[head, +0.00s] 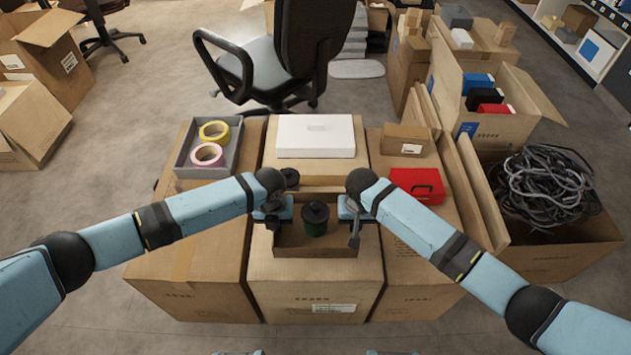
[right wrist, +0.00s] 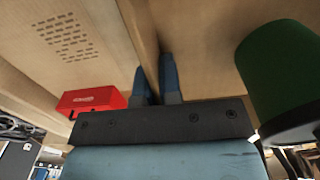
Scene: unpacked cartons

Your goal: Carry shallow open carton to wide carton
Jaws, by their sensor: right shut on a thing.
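The shallow open carton (head: 290,243) is brown, with low walls, and is in front of the white box over the middle closed carton (head: 312,285). A dark green cylinder with a black top (head: 315,222) stands inside it; the cylinder also shows in the right wrist view (right wrist: 278,75). My right gripper (head: 352,215) is shut on the shallow carton's right wall; in the right wrist view its fingers (right wrist: 157,82) straddle that wall. My left gripper (head: 273,213) is at the left wall; its fingertips are too small to read. I cannot tell which carton is the wide one.
A white box (head: 315,136) lies behind. A grey tray (head: 183,158) with two tape rolls is at left. A red case (head: 416,185) and a small box (head: 405,139) are at right, beside upright cardboard panels (head: 470,190). An open carton of cables (head: 565,250) stands further right.

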